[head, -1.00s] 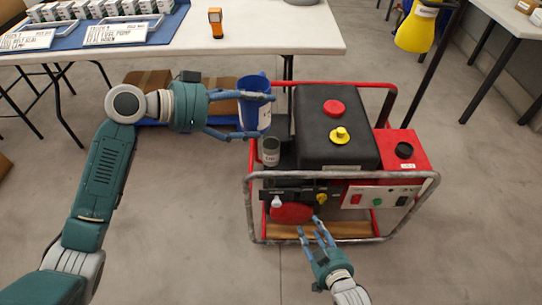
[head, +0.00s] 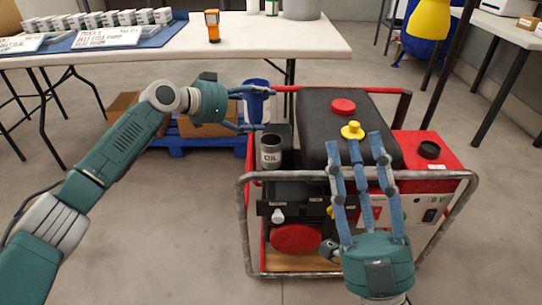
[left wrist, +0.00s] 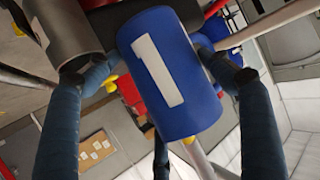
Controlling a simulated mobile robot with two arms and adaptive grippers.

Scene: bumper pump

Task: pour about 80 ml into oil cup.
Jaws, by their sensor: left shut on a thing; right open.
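The oil cup (head: 271,152), a grey cylinder marked "OIL", stands at the left end of the generator. My left gripper (head: 261,108) is shut on a blue jug (head: 257,104), which looks about upright above and behind the oil cup. In the left wrist view the blue jug (left wrist: 168,75) with a pale stripe fills the middle between my fingers. A grey cylinder (left wrist: 62,40) beside it looks like the oil cup. The liquid inside either one is hidden. My right gripper (head: 357,142) is open and empty, with its fingers pointing up in front of the generator's black tank.
The generator's tank (head: 320,115) has a red cap (head: 343,106) and a yellow cap (head: 352,130). A metal tube frame (head: 300,175) surrounds it. Cartons on a blue pallet (head: 190,143) lie behind my left gripper. A white table (head: 270,38) stands at the back.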

